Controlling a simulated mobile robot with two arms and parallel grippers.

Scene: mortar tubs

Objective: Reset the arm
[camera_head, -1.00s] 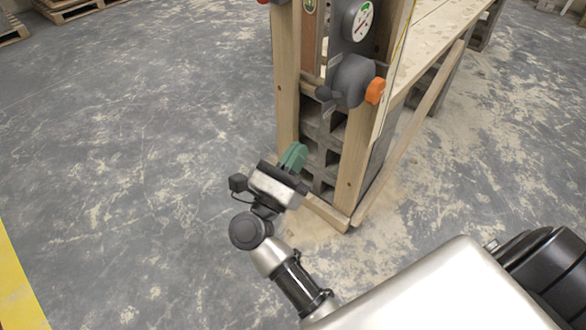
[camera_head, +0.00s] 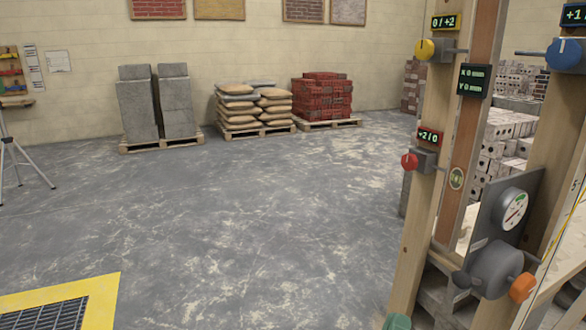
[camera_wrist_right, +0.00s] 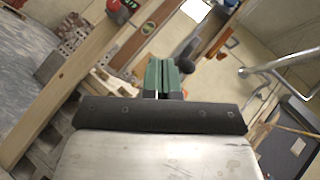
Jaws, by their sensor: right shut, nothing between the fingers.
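My right gripper (camera_head: 397,322) shows only as a small green fingertip patch at the bottom edge of the head view, beside the lower part of the wooden frame (camera_head: 430,180). In the right wrist view, the green fingers of my right gripper (camera_wrist_right: 162,76) are together and empty, pointing up the picture past the dark bar of the hand. The rest of my right arm is out of the head view. My left gripper is in neither view.
The frame carries a yellow knob (camera_head: 426,49), a red knob (camera_head: 409,161), a blue knob (camera_head: 563,53), an orange knob (camera_head: 522,287) and a dial gauge (camera_head: 512,210). Pallets with grey blocks (camera_head: 140,108), sacks (camera_head: 240,108) and red bricks (camera_head: 322,96) stand behind open floor.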

